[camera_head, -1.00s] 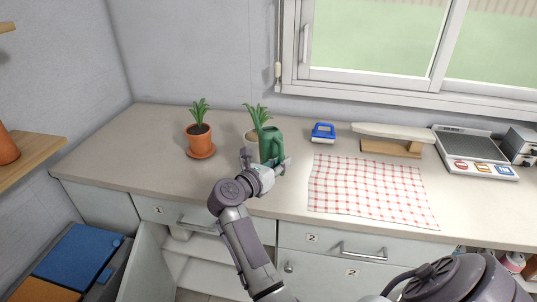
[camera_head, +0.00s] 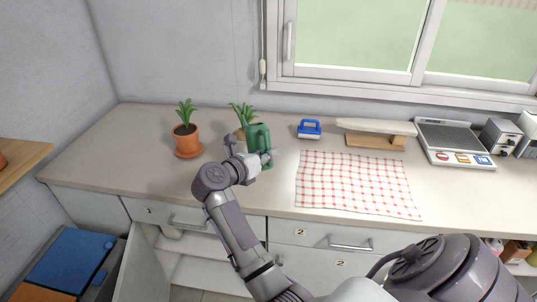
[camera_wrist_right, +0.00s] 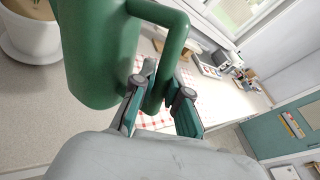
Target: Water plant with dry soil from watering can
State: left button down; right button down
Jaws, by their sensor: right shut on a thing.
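In the right wrist view the fingers of my right gripper (camera_wrist_right: 160,98) are shut on the can's handle (camera_wrist_right: 174,45). A leafy plant in a terracotta pot (camera_head: 185,142) with dark soil stands on a saucer to the left. A second plant (camera_head: 243,115) stands behind the can, which partly hides its pot. In the right wrist view a pale pot (camera_wrist_right: 40,42) with a light tan top shows at the upper left. My left gripper is out of view.
A red-checked cloth (camera_head: 355,184), a blue-handled object (camera_head: 309,129), an ironing-board-like stand (camera_head: 375,130) and a scale (camera_head: 450,140) lie right of the can. The counter (camera_head: 110,160) is clear at the left. A cabinet door (camera_head: 143,258) hangs open below.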

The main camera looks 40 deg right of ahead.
aim_at(268, 143)
jog(key=shift+r, duration=0.2)
dwell(0.3)
jog(key=r+p, duration=0.2)
jog(key=r+n+p, duration=0.1)
jog(key=shift+w+d+r+g+y, duration=0.15)
jog(key=shift+w+r+g+y, duration=0.15)
jog(key=shift+y, duration=0.1)
jog(key=shift+f, duration=0.15)
jog(key=shift+b, duration=0.3)
dwell(2.4)
